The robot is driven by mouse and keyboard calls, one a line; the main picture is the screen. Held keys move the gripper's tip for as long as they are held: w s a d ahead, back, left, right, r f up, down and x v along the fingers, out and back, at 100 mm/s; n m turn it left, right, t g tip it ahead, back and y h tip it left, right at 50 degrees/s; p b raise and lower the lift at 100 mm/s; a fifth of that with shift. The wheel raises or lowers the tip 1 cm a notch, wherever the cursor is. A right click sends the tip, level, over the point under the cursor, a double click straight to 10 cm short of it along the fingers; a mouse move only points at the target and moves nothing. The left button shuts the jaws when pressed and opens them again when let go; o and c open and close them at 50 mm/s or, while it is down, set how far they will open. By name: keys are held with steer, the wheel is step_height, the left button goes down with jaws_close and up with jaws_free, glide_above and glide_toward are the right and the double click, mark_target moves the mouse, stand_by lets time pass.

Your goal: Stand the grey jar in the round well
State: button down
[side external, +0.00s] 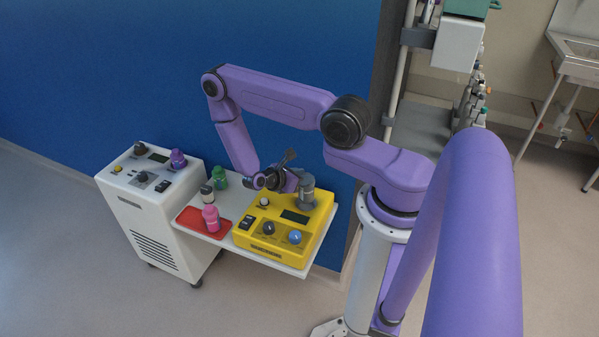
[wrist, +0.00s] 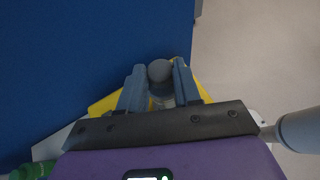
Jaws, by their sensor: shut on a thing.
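The grey jar (side external: 307,190) is at the back corner of the yellow box (side external: 279,252), on the side nearest my base. My gripper (side external: 297,182) reaches it from the side and is shut on it. In the wrist view the jar's round grey top (wrist: 160,70) sits between the two fingers (wrist: 158,88), with a paler part below. The jar looks upright. The round well is not clearly seen; the jar and gripper cover that corner. I cannot tell whether the jar's base is in a well or just above the box.
A pink jar (side external: 210,218) stands on a red mat (side external: 189,217). A green jar (side external: 220,178) and a dark-lidded pale jar (side external: 207,194) stand behind it. A purple jar (side external: 178,159) is on the white cabinet (side external: 160,223). Knobs rise from the yellow box; the blue wall is close behind.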

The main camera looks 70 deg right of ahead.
mark_target(301, 189)
steer(key=shift+f, duration=1.95)
steer(key=shift+f, duration=0.65)
steer(key=c, duration=1.1)
jaws_free()
steer(key=shift+a, duration=0.1)
steer(key=shift+v, duration=5.45)
